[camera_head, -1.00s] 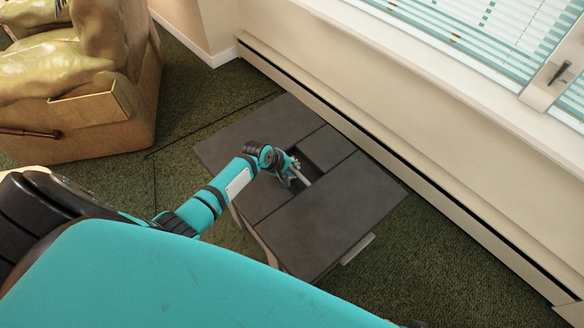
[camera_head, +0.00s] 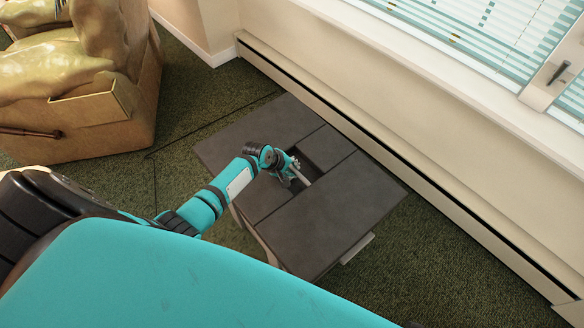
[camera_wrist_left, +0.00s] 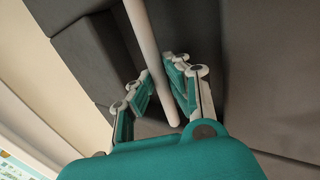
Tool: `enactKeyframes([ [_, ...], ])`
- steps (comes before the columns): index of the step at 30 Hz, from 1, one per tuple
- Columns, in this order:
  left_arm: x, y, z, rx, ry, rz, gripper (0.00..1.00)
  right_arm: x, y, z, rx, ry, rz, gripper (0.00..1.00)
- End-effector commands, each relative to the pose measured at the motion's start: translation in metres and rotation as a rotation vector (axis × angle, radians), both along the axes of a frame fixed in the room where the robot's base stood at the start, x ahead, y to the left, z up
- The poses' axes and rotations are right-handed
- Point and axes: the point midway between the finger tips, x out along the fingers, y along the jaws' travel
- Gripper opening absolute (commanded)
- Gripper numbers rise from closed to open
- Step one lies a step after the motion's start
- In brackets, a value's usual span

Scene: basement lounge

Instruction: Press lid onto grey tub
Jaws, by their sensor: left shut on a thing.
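My left gripper (camera_head: 296,172) reaches over the square opening in the middle of a dark grey low table (camera_head: 340,207). It is shut on a thin pale rod (camera_head: 303,179). In the left wrist view, the rod (camera_wrist_left: 149,48) runs between the two fingers of the gripper (camera_wrist_left: 158,85), with its rounded end toward the palm. Whether the rod belongs to a lid cannot be told. I cannot make out a separate lid or a grey tub; the opening is dark and partly hidden by the gripper. My right gripper is not in view.
A baseboard heater (camera_head: 430,180) and wall run close behind the table, under a window with blinds (camera_head: 480,35). A tan armchair (camera_head: 85,95) stands at the left. Green carpet (camera_head: 190,110) is clear between chair and table.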

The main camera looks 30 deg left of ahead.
Motion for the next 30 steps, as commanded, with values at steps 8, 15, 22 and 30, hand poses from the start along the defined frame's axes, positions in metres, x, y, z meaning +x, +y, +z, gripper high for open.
enactKeyframes([
  [8, 0.0014, 0.0001, 0.0012, -0.001, -0.004, 0.001, 0.0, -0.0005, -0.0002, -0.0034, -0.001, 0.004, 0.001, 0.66],
  [15, 0.0013, 0.0001, 0.0012, 0.0, -0.003, 0.001, 0.17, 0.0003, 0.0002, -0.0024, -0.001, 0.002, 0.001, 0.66],
  [22, 0.0006, 0.0003, 0.0005, 0.0, -0.002, 0.001, 0.39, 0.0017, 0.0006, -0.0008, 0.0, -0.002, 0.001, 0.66],
  [30, -0.001, 0.0003, -0.0012, 0.001, 0.003, 0.0, 0.57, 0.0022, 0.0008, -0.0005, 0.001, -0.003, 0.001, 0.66],
])
